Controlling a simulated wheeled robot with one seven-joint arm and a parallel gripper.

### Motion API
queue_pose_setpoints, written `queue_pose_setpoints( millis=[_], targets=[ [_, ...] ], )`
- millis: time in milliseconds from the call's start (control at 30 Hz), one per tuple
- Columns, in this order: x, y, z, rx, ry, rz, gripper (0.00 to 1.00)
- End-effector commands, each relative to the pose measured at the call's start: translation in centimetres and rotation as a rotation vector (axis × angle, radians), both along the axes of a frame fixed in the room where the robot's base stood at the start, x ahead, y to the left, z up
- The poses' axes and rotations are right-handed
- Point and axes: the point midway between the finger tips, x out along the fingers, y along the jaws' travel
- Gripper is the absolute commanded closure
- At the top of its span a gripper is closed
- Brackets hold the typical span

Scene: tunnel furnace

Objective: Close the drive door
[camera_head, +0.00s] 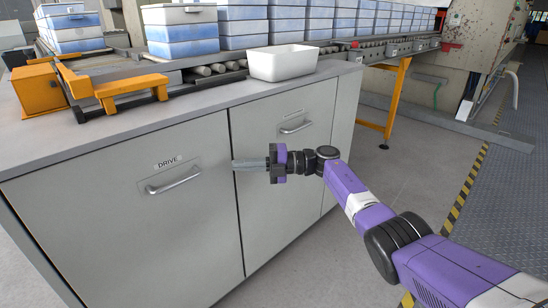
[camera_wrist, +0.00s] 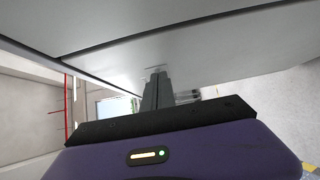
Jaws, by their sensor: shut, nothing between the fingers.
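The drive door (camera_head: 120,235) is a light grey cabinet panel at the left of the head view. It carries a "DRIVE" label (camera_head: 169,163) and a metal bar handle (camera_head: 173,181). It looks flush or nearly flush with the cabinet front; I cannot tell if a small gap remains. My gripper (camera_head: 237,164) is shut and empty, its fingertips pointing left at the seam by the door's right edge. In the wrist view, the shut fingers (camera_wrist: 157,75) reach up to a pale panel (camera_wrist: 190,50); contact is unclear.
A second door (camera_head: 285,190) with its own handle (camera_head: 295,128) is right of the seam. The grey worktop (camera_head: 215,98) above holds a white bin (camera_head: 283,64) and an orange bracket (camera_head: 115,90). Open floor (camera_head: 300,275) lies at the right.

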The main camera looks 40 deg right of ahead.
Motion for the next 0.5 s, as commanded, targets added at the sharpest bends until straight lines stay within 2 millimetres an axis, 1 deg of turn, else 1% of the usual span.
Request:
queue_pose_setpoints(
  millis=[33,200,400,500],
  targets=[
    [-0.2,-0.9,0.0,0.002,0.002,-0.005,1.0],
    [-0.8,-3.4,-0.1,0.003,0.002,-0.006,1.0],
    [-1.4,-6.0,-0.3,0.001,0.002,-0.005,1.0],
    [-1.6,-6.8,-0.4,0.001,0.001,-0.004,1.0]
  ],
)
